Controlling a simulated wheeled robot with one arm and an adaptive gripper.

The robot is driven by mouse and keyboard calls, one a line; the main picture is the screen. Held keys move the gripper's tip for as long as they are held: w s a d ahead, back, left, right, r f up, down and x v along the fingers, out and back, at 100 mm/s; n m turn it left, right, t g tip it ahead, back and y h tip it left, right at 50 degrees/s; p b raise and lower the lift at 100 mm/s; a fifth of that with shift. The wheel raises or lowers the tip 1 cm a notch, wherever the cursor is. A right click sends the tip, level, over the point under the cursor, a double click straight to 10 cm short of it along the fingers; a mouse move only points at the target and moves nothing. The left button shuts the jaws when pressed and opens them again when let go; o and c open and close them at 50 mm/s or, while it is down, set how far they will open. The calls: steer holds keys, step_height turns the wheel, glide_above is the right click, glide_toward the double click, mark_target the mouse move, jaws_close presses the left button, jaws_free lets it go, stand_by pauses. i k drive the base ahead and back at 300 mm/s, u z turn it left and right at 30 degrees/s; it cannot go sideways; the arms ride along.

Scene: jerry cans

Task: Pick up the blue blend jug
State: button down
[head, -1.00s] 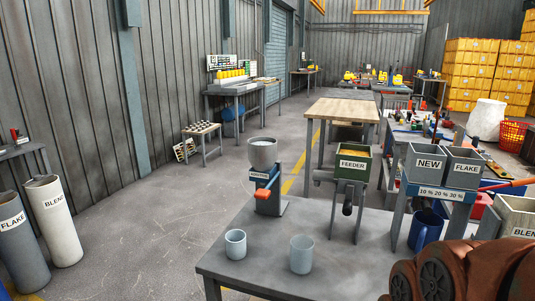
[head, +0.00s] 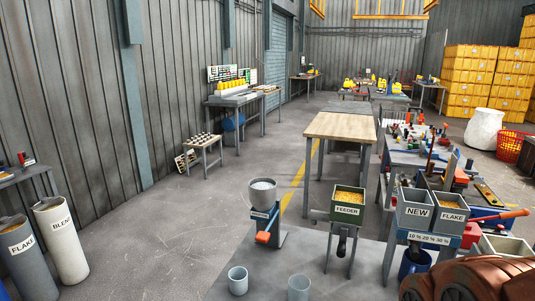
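A blue jug (head: 414,262) stands on the grey table (head: 340,258) at the lower right of the head view, under the stand with the NEW and FLAKE bins. Its upper part shows; its lower right is hidden behind the reddish-brown rounded parts in the corner, likely my arm. I cannot read a label on the jug. My gripper's fingers are not in view.
The NEW bin (head: 415,211), FLAKE bin (head: 452,214) and their stand rise above the jug. The feeder (head: 348,205) and a hopper machine (head: 263,208) stand to the left. Two pale cups (head: 238,281) sit near the front.

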mark_target(409, 265)
steer(key=z, duration=0.85)
